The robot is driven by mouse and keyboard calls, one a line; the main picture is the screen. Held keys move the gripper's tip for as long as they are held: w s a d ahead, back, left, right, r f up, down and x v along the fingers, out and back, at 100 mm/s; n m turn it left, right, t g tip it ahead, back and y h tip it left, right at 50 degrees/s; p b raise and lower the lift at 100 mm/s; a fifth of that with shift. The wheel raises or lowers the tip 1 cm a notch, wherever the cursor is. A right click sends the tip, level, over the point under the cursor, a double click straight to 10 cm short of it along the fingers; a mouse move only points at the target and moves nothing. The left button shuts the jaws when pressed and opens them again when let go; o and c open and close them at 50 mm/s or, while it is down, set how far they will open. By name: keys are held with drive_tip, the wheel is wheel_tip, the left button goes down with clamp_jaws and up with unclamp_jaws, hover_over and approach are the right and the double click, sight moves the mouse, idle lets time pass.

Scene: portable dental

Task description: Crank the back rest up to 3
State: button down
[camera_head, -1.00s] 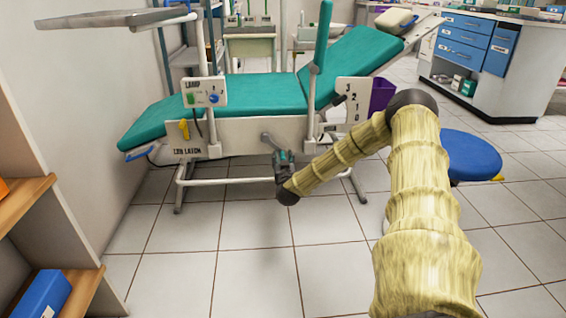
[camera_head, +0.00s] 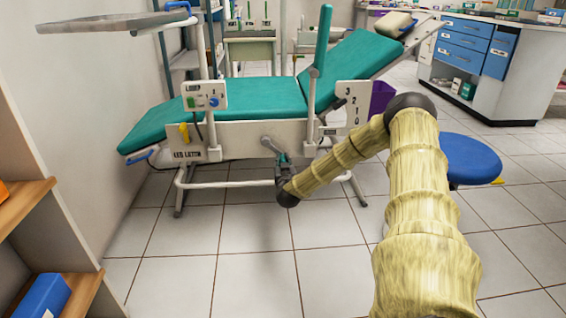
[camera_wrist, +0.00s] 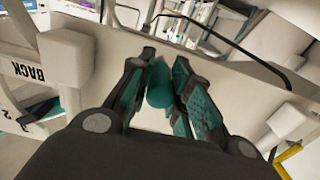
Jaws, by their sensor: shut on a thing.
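The teal dental chair stands ahead, with its back rest (camera_head: 350,62) sloping up to the right. A grey crank (camera_head: 268,143) sits on the chair's white side panel. My gripper (camera_head: 282,160) is at the crank's lower right end. In the wrist view, my gripper (camera_wrist: 160,88) is shut on the crank's teal knob (camera_wrist: 158,94), which lies between the two fingers. A white plate (camera_head: 355,100) right of the crank carries the marks 3, 2, 1, 0. The word BACK (camera_wrist: 28,72) shows on a white block in the wrist view. I cannot make out which mark is indicated.
A control box marked LAMP (camera_head: 205,95) and a yellow lever (camera_head: 184,132) near the leg latch label are left of the crank. A tray (camera_head: 120,22) hangs upper left. A blue stool (camera_head: 470,157) stands right of my arm. The front floor is clear.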

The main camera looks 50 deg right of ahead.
wheel_tip(320, 180, up, 6)
drive_tip(key=s+d+n+p, duration=0.1)
drive_tip(key=n+p, duration=0.7)
drive_tip(key=p, duration=0.8)
drive_tip(key=shift+s+d+r+n, duration=0.25)
drive_tip(key=shift+s+d+n, duration=0.05)
drive_tip(key=shift+s+d, duration=0.15)
drive_tip(key=c, duration=1.3)
unclamp_jaws()
drive_tip(key=v, duration=1.2)
drive_tip(key=shift+d, duration=0.1)
